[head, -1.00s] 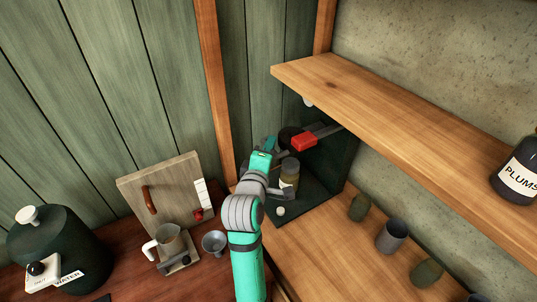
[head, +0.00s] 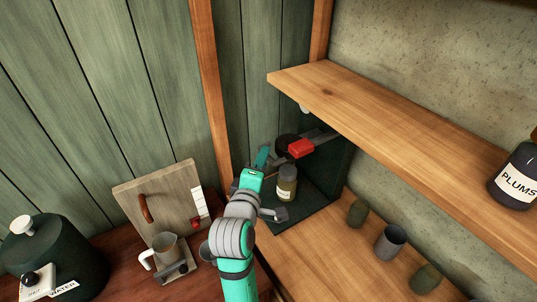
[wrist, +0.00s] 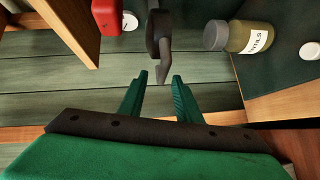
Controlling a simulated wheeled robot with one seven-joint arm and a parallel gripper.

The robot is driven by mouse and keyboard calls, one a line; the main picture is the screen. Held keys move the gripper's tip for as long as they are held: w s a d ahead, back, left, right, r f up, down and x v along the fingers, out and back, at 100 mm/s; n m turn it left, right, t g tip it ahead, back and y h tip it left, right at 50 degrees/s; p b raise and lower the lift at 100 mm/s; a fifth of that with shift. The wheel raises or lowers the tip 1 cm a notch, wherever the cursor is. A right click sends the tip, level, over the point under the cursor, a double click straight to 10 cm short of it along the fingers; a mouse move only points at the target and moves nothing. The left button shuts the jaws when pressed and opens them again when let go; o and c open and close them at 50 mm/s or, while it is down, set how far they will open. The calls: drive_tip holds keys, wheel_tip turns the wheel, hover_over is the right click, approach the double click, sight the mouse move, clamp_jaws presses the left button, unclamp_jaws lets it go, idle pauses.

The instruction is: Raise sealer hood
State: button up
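The sealer has a dark green base and back panel (head: 327,182) under the wooden shelf. Its dark round hood (head: 287,143) and red grip (head: 301,148) are near the top. In the wrist view the red grip (wrist: 106,18) is at the upper left, and a dark hooked part (wrist: 158,38), seemingly of the hood, hangs at the top middle. A labelled jar (head: 287,184) stands upright on the base; it also shows in the wrist view (wrist: 240,37). My gripper (wrist: 158,78) has its fingers apart with nothing between them, close to the hooked part. In the head view my gripper (head: 263,157) is left of the hood.
A wooden shelf (head: 400,135) overhangs the sealer's right side, with a plums jar (head: 517,175) on it. Several cups and dark objects stand below. At left are a wooden board (head: 165,200), a mug (head: 166,247) and a dark water urn (head: 55,250).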

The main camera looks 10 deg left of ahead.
drive_tip(key=s+r, duration=0.1)
drive_tip(key=s, duration=0.5)
drive_tip(key=shift+d, duration=0.45)
drive_tip(key=shift+f, duration=0.1)
drive_tip(key=s+d+f+m+y, duration=0.1)
drive_tip(key=s+d+f+m, duration=0.2)
drive_tip(key=s+f, duration=0.45)
drive_tip(key=s+d+f+m, duration=0.2)
drive_tip(key=s+f, duration=0.2)
drive_tip(key=f, duration=0.7)
drive_tip(key=s+d+f+m, duration=0.1)
drive_tip(key=s+d+m, duration=0.1)
drive_tip(key=s, duration=0.6)
drive_tip(key=s+d+f+m, duration=0.2)
drive_tip(key=s+m, duration=0.3)
drive_tip(key=s, duration=0.3)
drive_tip(key=s+d+f+m+g, duration=0.1)
drive_tip(key=s+m, duration=0.3)
drive_tip(key=s, duration=0.5)
drive_tip(key=shift+d+f+h, duration=0.4)
drive_tip(key=shift+d+f, duration=0.3)
drive_tip(key=shift+d, duration=0.05)
